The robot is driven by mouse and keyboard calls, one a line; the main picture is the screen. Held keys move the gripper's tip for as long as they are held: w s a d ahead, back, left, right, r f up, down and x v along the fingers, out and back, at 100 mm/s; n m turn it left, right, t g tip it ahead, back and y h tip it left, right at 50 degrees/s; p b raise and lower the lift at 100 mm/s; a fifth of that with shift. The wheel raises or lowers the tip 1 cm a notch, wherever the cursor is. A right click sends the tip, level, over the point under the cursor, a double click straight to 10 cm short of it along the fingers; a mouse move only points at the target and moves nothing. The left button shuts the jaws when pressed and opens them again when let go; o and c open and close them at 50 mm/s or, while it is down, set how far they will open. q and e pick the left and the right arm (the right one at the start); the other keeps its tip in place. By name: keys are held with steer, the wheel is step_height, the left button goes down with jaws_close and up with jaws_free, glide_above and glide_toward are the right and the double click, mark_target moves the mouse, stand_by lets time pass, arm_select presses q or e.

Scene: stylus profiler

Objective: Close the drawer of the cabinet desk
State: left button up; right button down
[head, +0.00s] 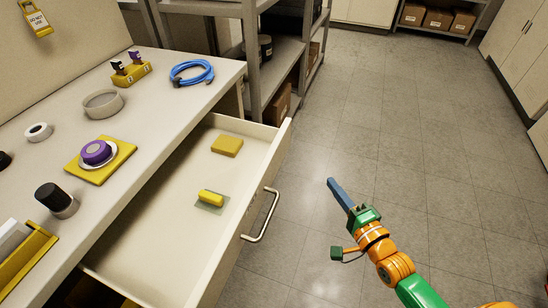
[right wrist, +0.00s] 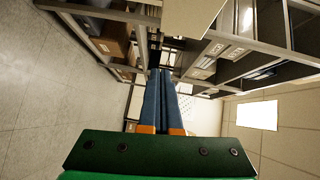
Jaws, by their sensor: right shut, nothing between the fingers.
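The drawer (head: 150,250) of the cabinet desk (head: 140,135) is pulled open toward the right in the head view. Its front panel carries a metal bar handle (head: 262,215). Inside lie a yellow block (head: 227,146) and a smaller yellow piece (head: 211,197) on a grey-green base. My right gripper (head: 332,184), with long blue fingers, is over the floor to the right of the drawer, apart from the handle. In the right wrist view its fingers (right wrist: 160,75) are together with nothing between them. My left gripper is not in view.
On the desktop are a blue cable coil (head: 191,72), a grey ring (head: 103,103), a purple-topped puck on a yellow plate (head: 100,176) and a black-capped cylinder (head: 56,200). A metal shelf (head: 275,60) stands behind the desk. The floor (head: 400,120) to the right is clear.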

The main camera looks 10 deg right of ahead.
steer(key=shift+m+t+y, duration=0.3)
steer(key=shift+y, duration=0.3)
steer(key=w+a+r, duration=0.1)
steer(key=w+a, duration=0.1)
steer(key=w, duration=0.2)
steer(key=w+a+r+b, duration=0.1)
steer(key=w+a, duration=0.1)
steer(key=w, duration=0.1)
steer(key=w+a, duration=0.2)
steer(key=w, duration=0.2)
steer(key=shift+w+r, duration=0.35)
steer(key=shift+r, duration=0.05)
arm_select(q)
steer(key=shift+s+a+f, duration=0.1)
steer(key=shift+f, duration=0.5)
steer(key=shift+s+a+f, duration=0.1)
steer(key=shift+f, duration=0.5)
arm_select(e)
steer(key=shift+w+a, duration=0.2)
steer(key=shift+a, duration=0.15)
